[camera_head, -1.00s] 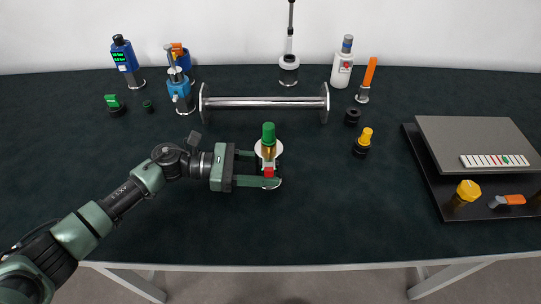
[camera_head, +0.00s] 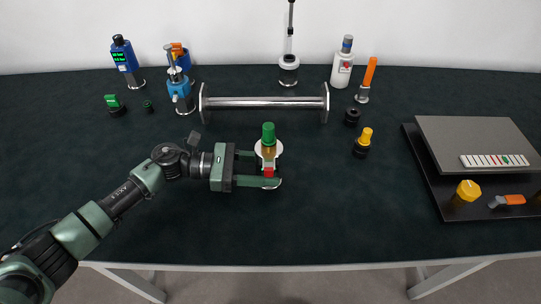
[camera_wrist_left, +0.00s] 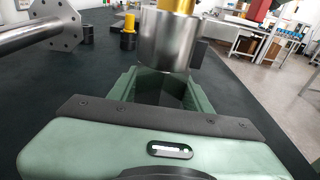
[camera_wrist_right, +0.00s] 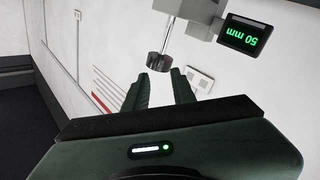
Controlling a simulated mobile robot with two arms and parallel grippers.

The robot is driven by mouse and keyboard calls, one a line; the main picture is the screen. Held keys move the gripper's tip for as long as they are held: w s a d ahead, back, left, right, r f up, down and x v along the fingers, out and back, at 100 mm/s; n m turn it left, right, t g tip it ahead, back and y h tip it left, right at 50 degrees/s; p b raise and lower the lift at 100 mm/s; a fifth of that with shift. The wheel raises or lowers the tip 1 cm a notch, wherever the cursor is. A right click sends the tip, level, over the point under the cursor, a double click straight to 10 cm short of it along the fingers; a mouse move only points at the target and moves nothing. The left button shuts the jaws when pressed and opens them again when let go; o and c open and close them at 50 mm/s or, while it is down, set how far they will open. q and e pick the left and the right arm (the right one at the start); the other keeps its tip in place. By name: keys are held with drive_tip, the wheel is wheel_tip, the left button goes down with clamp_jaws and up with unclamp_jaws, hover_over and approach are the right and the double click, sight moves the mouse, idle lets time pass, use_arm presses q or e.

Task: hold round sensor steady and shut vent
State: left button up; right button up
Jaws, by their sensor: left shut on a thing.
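The round sensor stands on the dark table in the head view, with a pale round body (camera_head: 261,148), a brass neck, a green cap (camera_head: 268,129) and a small red block (camera_head: 268,172) low on its front. My left gripper (camera_head: 266,167) comes from the left and is shut on it, one finger on each side. The left wrist view shows its metal cylinder (camera_wrist_left: 165,42) at the fingers, with a brass part above. I cannot tell which part is the vent. My right gripper (camera_wrist_right: 160,92) shows only in its wrist view, open and empty, facing a pale wall.
A metal bar between two flanges (camera_head: 265,102) lies just behind the sensor. A yellow-topped plug (camera_head: 365,136) stands to its right. A black tray (camera_head: 425,170) with a grey plate is at the far right. Several devices line the back. The table front is clear.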

drive_tip(key=w+a+f+n+t+y, duration=0.1)
drive_tip(key=w+a+n+t+y, duration=0.25)
drive_tip(key=w+a+n, duration=0.4)
drive_tip(key=w+a+f+n+t+y, duration=0.15)
drive_tip(key=w+a+n+y, duration=0.3)
drive_tip(key=a, duration=0.65)
drive_tip(key=w+a+n+y, duration=0.2)
drive_tip(key=a+n+y, duration=0.45)
drive_tip(key=a, duration=0.55)
drive_tip(key=w+a+n+y, duration=0.2)
drive_tip(key=a+n+y, duration=0.5)
drive_tip(key=a, duration=0.5)
drive_tip(key=n+g+y, duration=0.6)
drive_tip(key=n+g, duration=1.3)
drive_tip(key=n, duration=1.3)
approach(271, 169)
drive_tip(key=x, duration=0.3)
drive_tip(key=shift+f+x, duration=0.2)
drive_tip(key=shift+x, duration=3.4)
drive_tip(key=shift+d, duration=0.1)
clamp_jaws()
